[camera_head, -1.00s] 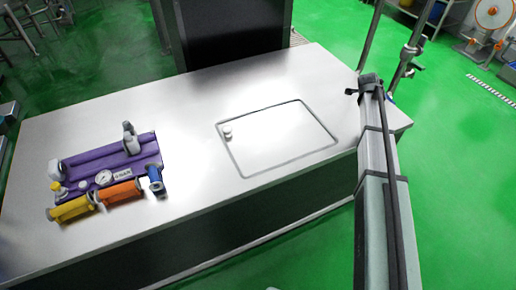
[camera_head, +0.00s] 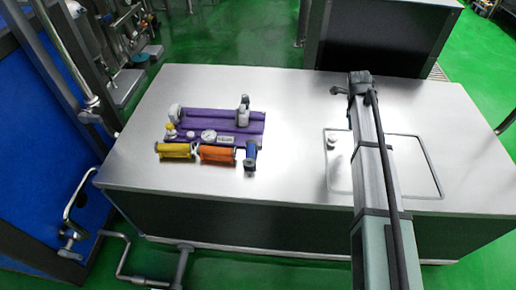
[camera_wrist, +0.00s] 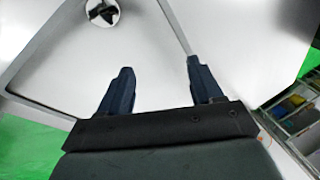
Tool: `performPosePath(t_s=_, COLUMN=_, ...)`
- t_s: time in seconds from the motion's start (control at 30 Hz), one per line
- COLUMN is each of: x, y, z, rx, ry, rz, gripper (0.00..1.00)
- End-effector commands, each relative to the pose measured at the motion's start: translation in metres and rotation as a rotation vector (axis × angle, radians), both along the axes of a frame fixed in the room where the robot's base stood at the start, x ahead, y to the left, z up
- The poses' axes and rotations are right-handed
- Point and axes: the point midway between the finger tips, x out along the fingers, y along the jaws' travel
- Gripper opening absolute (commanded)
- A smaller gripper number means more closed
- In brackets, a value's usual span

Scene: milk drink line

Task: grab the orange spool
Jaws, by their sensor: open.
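The orange spool (camera_head: 217,153) lies on the metal table at the front edge of a purple tray (camera_head: 222,123). It is between a yellow spool (camera_head: 175,151) on its left and a small blue part (camera_head: 250,155) on its right. My gripper (camera_head: 340,90) is well to the right of the spool, over the table. In the wrist view my gripper (camera_wrist: 158,78) shows two dark blue fingers spread apart with nothing between them. The orange spool does not show in the wrist view.
The purple tray holds a gauge (camera_head: 208,136), a grey fitting (camera_head: 243,111) and other small parts. A small white knob (camera_head: 331,142) stands inside the outlined panel (camera_head: 400,190) at right. The table between tray and arm is clear.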

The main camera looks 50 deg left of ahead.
Motion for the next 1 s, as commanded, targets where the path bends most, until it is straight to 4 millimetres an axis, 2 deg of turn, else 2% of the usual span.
performPosePath(t_s=0.03, x=-0.022, y=0.025, z=0.002, rx=0.003, ry=0.017, rz=0.022, gripper=0.65)
performPosePath(t_s=0.2, x=-0.092, y=0.09, z=0.007, rx=0.012, ry=0.079, rz=0.079, gripper=0.65)
performPosePath(t_s=0.37, x=-0.164, y=0.145, z=0.013, rx=0.011, ry=0.136, rz=0.135, gripper=0.65)
performPosePath(t_s=0.5, x=-0.232, y=0.185, z=0.019, rx=0.004, ry=0.187, rz=0.186, gripper=0.65)
performPosePath(t_s=0.57, x=-0.261, y=0.201, z=0.022, rx=-0.001, ry=0.208, rz=0.206, gripper=0.65)
performPosePath(t_s=0.7, x=-0.332, y=0.231, z=0.028, rx=-0.017, ry=0.256, rz=0.257, gripper=0.65)
performPosePath(t_s=0.8, x=-0.378, y=0.247, z=0.032, rx=-0.03, ry=0.287, rz=0.289, gripper=0.65)
performPosePath(t_s=0.9, x=-0.414, y=0.257, z=0.036, rx=-0.041, ry=0.31, rz=0.313, gripper=0.65)
performPosePath(t_s=1.0, x=-0.439, y=0.263, z=0.038, rx=-0.051, ry=0.326, rz=0.331, gripper=0.65)
